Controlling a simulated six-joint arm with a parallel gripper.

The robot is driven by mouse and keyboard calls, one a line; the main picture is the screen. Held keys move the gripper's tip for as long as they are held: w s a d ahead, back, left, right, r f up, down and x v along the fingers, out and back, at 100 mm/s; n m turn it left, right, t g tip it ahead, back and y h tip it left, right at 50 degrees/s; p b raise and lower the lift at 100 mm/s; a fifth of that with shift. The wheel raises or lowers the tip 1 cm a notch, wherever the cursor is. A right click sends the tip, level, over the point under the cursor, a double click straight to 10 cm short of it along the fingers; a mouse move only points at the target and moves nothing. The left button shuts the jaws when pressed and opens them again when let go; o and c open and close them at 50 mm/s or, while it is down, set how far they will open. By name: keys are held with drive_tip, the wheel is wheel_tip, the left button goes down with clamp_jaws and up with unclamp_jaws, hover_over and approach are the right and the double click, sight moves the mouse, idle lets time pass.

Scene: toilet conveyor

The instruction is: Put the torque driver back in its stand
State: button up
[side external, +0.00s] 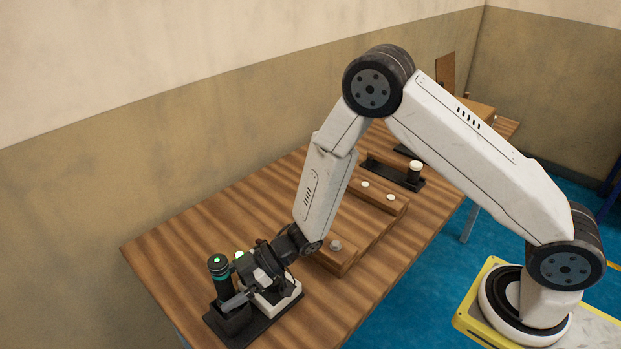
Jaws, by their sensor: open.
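My gripper (238,299) is open beside the stand, low and close to the driver's right side. A finger overlaps the stand in the picture, and I cannot tell whether it touches it. My gripper and wrist hide part of the stand and of a white block (284,300) on the same black base.
The wooden table (190,240) runs back to the right. A wooden tray or frame (340,268) with round white pieces lies behind my wrist. Farther back is a black holder (385,172) with a white-topped cylinder (415,170). The table's left part is clear.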

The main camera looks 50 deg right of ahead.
drive_tip(key=v, duration=0.7)
drive_tip(key=shift+d+r, duration=0.15)
drive_tip(key=shift+d, duration=0.05)
idle(0.4)
drive_tip(key=d+r+m+t+h, duration=0.1)
drive_tip(key=d+r+m+h, duration=0.1)
drive_tip(key=d+m+h, duration=0.4)
drive_tip(key=d+r+m+t+h, duration=0.2)
drive_tip(key=d+r+h, duration=0.15)
drive_tip(key=d, duration=0.45)
drive_tip(key=s+d+r+m+g+h, duration=0.1)
drive_tip(key=s+d+m+g, duration=0.1)
drive_tip(key=s, duration=0.4)
drive_tip(key=s+d+r+m+g+h, duration=0.1)
drive_tip(key=s+d+m+g+h, duration=0.1)
drive_tip(key=s, duration=0.4)
drive_tip(key=shift+d+m+g, duration=0.3)
drive_tip(key=shift+m+g, duration=0.3)
drive_tip(key=shift+m, duration=0.3)
drive_tip(key=shift+s, duration=0.15)
